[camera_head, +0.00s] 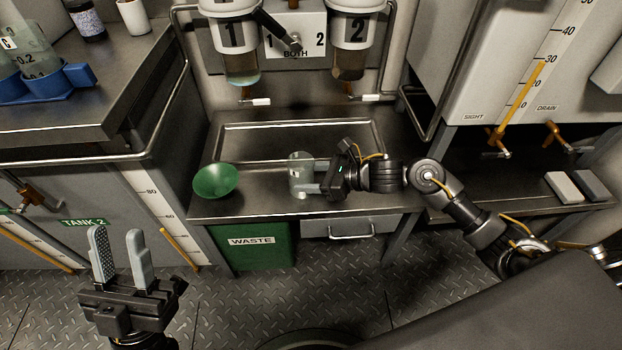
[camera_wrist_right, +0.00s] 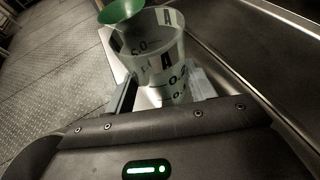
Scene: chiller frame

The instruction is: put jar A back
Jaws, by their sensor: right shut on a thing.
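Jar A is a clear jar (camera_head: 298,172) with dark markings, near the front edge of the steel bench. My right gripper (camera_head: 318,180) comes in from the right and is shut on it. The right wrist view shows the jar (camera_wrist_right: 158,55) upright between the fingers, with the letter A and scale marks on its wall. It looks empty; I cannot tell if its base touches the bench. My left gripper (camera_head: 119,240) is open and empty over the floor at the lower left. A blue rack (camera_head: 62,82) on the left counter holds a clear jar marked C.
A green funnel (camera_head: 216,181) stands left of jar A, over the green waste bin (camera_head: 251,246). Hoppers 1 (camera_head: 240,55) and 2 (camera_head: 352,48) hang above the bench's recessed tray. A metal rail (camera_head: 90,160) edges the left counter.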

